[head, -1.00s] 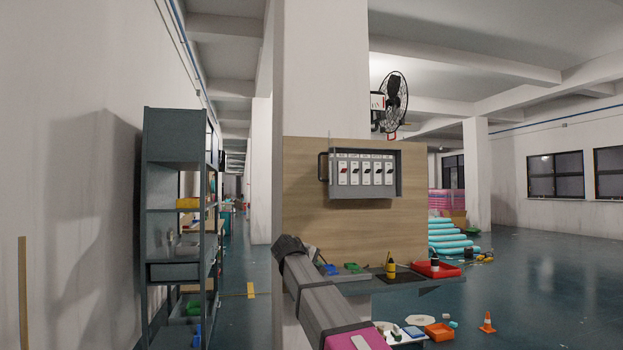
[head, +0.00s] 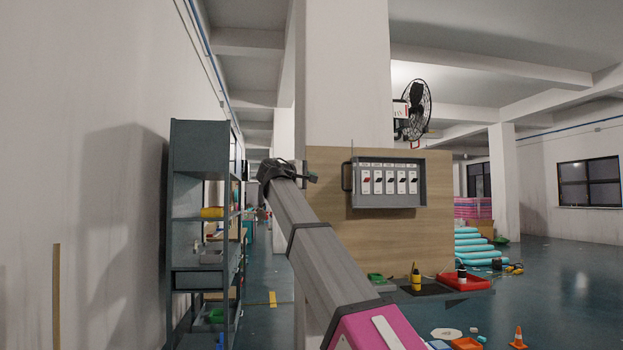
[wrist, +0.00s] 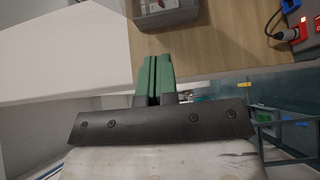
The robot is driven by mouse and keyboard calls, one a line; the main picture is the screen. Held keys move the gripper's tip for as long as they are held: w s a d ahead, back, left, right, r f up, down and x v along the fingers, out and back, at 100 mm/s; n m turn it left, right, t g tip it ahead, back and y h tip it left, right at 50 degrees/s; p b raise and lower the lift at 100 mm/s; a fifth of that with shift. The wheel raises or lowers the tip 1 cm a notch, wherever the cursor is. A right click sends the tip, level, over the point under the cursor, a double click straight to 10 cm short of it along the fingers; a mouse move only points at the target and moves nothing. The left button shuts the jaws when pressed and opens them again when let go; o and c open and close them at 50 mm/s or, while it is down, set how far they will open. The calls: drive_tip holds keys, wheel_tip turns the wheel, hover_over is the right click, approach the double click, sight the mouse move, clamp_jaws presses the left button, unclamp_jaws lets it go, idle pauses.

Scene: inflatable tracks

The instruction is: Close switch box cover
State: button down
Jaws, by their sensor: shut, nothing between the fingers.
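The grey switch box (head: 420,186) is mounted on the wooden panel, its row of several switches exposed.
The wooden panel (head: 400,240) stands against a white pillar (head: 345,80). A grey shelf (head: 200,160) is on the left. A low surface below the panel holds a red tray (head: 465,282) and a yellow bottle (head: 416,280). Open floor lies to the right.

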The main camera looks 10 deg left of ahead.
drive_tip(key=w+d, duration=0.5)
drive_tip(key=d, duration=0.3)
drive_tip(key=shift+w, duration=0.4)
drive_tip(key=shift+d+f, duration=0.1)
